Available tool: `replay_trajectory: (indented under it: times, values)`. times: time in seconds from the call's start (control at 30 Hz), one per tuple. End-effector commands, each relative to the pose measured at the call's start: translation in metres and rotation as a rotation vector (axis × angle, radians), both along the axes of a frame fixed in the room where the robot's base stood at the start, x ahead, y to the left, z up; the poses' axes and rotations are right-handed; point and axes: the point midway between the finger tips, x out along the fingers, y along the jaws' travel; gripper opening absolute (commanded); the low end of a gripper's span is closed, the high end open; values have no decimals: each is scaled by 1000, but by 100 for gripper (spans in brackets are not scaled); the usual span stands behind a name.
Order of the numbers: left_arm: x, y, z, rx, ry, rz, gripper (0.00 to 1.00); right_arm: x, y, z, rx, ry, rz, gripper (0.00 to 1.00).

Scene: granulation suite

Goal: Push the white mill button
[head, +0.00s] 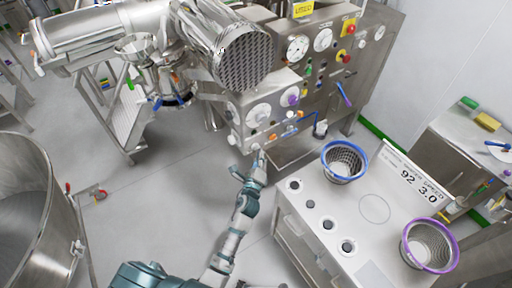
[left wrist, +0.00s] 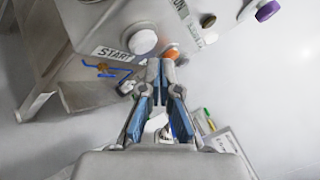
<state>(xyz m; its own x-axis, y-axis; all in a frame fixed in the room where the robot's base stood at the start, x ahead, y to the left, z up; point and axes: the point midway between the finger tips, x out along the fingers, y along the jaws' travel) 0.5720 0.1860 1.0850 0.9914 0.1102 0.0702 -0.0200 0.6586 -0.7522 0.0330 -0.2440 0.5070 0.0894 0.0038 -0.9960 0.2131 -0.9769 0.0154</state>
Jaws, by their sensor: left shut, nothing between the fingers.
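The white button (head: 255,147) is on the lower front edge of the steel control box (head: 238,124), left of an orange button (head: 272,137). In the left wrist view the white button (left wrist: 143,42) is large and round, beside a START label (left wrist: 113,53), with the orange button (left wrist: 171,53) to its right. My left gripper (head: 258,160) is shut and empty just below the white button in the head view. Its fingertips (left wrist: 161,72) show in the left wrist view below the two buttons. I cannot tell whether they touch anything. My right gripper is not in view.
A purple knob (head: 293,100) and gauges (head: 298,47) are on the panels. A white-topped cabinet (head: 325,203) with a blue-rimmed basket (head: 345,161) and a purple-rimmed basket (head: 430,245) stands right of my arm. A steel vessel (head: 30,220) stands left.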

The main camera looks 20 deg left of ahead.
Motion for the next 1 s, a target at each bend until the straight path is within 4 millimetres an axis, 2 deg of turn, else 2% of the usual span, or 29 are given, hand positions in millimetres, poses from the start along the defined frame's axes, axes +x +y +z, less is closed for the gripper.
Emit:
replay_trajectory:
  times: [0.3,1.0]
  values:
    - [4,7,2,2,0,0,0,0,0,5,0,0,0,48]
    - [7,10,2,0,0,0,0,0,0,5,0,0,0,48]
